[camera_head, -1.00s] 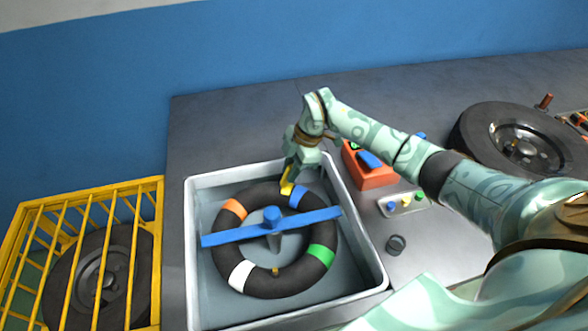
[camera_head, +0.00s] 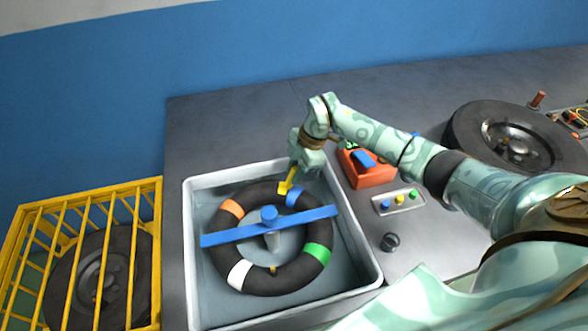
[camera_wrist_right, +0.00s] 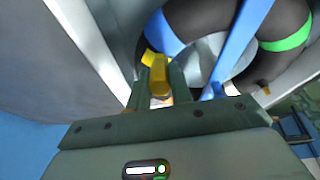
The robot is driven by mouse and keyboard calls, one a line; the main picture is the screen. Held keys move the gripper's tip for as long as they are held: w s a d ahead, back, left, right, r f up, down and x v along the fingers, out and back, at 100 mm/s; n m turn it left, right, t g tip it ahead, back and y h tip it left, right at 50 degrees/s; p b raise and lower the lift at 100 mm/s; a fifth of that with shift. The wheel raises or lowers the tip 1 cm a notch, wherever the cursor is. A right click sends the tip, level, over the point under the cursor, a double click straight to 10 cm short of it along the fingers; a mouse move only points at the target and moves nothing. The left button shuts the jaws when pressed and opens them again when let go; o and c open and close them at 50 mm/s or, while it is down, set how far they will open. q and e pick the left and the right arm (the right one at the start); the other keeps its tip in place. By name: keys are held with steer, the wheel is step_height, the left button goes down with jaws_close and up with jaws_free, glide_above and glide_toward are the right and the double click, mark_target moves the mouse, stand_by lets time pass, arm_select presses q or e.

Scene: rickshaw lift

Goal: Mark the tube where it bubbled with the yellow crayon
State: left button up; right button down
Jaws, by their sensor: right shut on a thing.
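A black inner tube (camera_head: 252,279) lies in the white-rimmed tub (camera_head: 188,255), with orange, blue, green and white bands. A blue bar (camera_head: 235,232) crosses over it. My right gripper (camera_head: 295,168) is shut on the yellow crayon (camera_head: 291,176), whose tip points down at the tube just left of the blue band (camera_head: 297,198). In the right wrist view the crayon (camera_wrist_right: 159,82) is between the fingers. A wider yellow patch (camera_head: 284,187) shows on the tube at the tip; it looks like a mark, partly merged with the crayon. My left gripper is out of view.
A red-orange box (camera_head: 372,177) and a small grey tray (camera_head: 377,210) with blue, yellow and green pieces stand right of the tub. A black knob (camera_head: 390,242) is nearby. A wheel (camera_head: 470,130) lies at the right. A yellow cage (camera_head: 157,215) holds another wheel at the left.

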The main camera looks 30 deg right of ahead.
steer(key=shift+w+a, duration=0.75)
steer(key=shift+a, duration=0.05)
steer(key=shift+r, duration=0.1)
steer(key=shift+s+d, duration=0.35)
steer(key=shift+d, duration=0.1)
step_height(320, 180, up, 7)
steer(key=p, duration=0.7)
